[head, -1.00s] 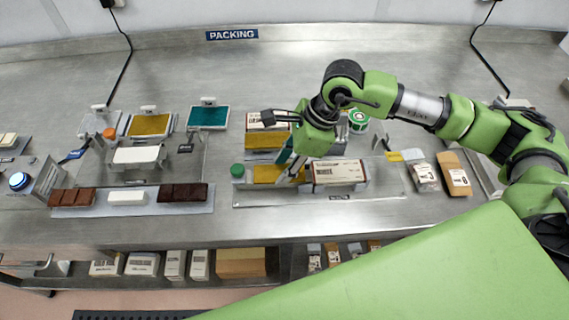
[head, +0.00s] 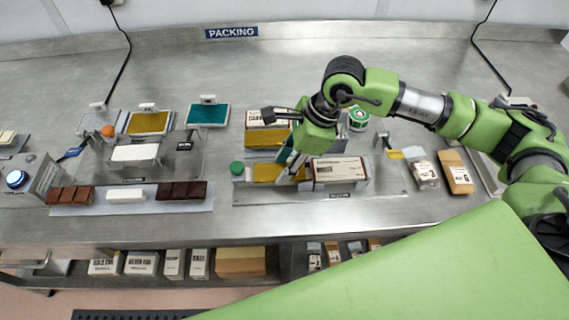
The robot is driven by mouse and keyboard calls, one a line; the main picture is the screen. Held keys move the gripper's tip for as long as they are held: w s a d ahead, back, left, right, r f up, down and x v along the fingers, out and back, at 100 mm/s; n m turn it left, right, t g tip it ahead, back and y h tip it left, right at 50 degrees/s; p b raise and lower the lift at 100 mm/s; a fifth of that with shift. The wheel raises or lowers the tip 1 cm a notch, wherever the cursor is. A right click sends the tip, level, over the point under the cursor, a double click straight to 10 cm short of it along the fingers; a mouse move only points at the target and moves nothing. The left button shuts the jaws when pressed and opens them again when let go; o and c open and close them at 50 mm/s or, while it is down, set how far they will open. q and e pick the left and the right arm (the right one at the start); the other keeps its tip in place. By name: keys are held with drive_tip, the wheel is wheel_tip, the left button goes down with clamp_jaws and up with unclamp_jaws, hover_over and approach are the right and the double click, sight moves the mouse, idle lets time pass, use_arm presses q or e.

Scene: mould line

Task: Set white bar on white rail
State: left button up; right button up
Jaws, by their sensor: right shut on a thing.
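A white bar (head: 126,195) lies on the pale mat (head: 98,209) at the front left, between a milk-brown bar (head: 68,195) and a dark bar (head: 182,190). My right gripper (head: 289,173) points down at the front packing station, between a gold piece (head: 265,172) and a white-labelled carton (head: 340,172). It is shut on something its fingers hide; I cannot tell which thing. No piece is clearly marked as the white rail; the carton stands on a grey base (head: 385,195) with a small label too small to read. My left gripper is not in view.
A white plate (head: 135,153) stands behind the bars, with gold (head: 148,123) and teal (head: 207,115) trays further back. A green knob (head: 237,168) is left of the gold piece. Pouches (head: 424,170) lie at right.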

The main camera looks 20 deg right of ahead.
idle(0.5)
drive_tip(key=shift+f+b, duration=0.2)
drive_tip(key=shift+b, duration=0.75)
idle(0.6)
idle(0.4)
drive_tip(key=o, duration=1.3)
drive_tip(key=shift+c, duration=0.2)
